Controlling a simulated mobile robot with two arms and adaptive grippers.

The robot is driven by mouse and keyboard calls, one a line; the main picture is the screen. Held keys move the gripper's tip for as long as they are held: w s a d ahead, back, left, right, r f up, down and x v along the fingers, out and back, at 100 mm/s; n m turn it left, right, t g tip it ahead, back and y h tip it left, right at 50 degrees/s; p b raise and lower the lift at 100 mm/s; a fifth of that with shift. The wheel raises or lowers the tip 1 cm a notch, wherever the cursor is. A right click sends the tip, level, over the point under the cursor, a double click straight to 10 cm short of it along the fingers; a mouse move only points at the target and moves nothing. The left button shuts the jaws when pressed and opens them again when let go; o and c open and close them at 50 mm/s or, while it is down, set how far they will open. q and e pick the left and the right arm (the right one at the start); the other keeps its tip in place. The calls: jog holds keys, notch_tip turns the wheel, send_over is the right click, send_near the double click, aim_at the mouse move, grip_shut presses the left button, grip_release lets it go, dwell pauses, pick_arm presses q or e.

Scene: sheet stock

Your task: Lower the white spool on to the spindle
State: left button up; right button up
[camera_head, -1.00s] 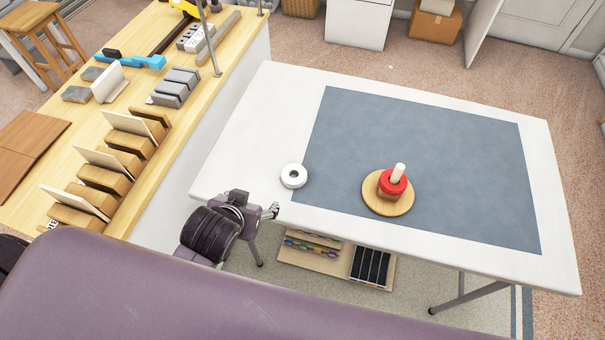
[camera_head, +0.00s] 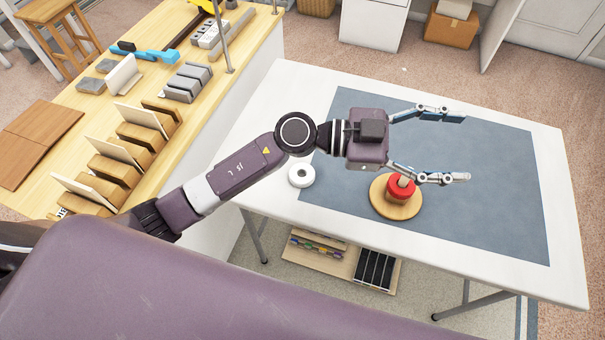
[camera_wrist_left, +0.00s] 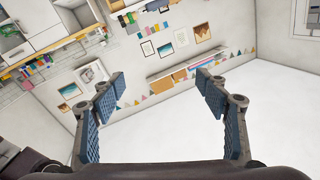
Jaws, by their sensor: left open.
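The white spool (camera_head: 301,175) lies flat on the white table (camera_head: 262,130), at the left edge of the blue-grey mat. The spindle stands on a round wooden base (camera_head: 397,209) on the mat, with a red spool (camera_head: 401,190) around it. My left gripper (camera_head: 462,148) is open and empty, its fingers spread and pointing right above the mat. One finger passes in front of the spindle's top in the head view. In the left wrist view the open fingers (camera_wrist_left: 158,100) hold nothing, and the wall and floor show beyond them. My right gripper is not in view.
A wooden bench (camera_head: 215,100) with wooden racks, grey blocks and a blue tool stands at the left. A low shelf (camera_head: 340,262) with small items shows under the table. The mat's right part (camera_head: 500,200) is bare.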

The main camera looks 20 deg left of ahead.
pick_arm(q)
notch_tip(320, 180, down, 6)
jog(key=s+m+g+y, duration=0.1)
jog(key=g+y, duration=0.2)
jog(key=n+y, duration=0.6)
jog(key=y, duration=0.9)
send_near(303, 170)
jog(key=shift+g, duration=0.3)
jog(key=f+p, duration=0.1)
jog(key=f, duration=0.1)
jog(key=f+p, duration=0.1)
jog(key=f, duration=0.1)
jog(key=s+f, duration=0.1)
jog(key=f, duration=0.1)
jog(key=shift+d+f+p, duration=0.25)
jog(key=shift+f+p, duration=0.15)
jog(key=shift+f, duration=0.5)
jog(key=c, duration=1.1)
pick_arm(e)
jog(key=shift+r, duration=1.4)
pick_arm(q)
jog(key=shift+r, duration=0.1)
jog(key=shift+c, duration=0.2)
jog(key=shift+m, duration=0.3)
notch_tip(303, 170, up, 20)
jog(key=b, duration=0.4)
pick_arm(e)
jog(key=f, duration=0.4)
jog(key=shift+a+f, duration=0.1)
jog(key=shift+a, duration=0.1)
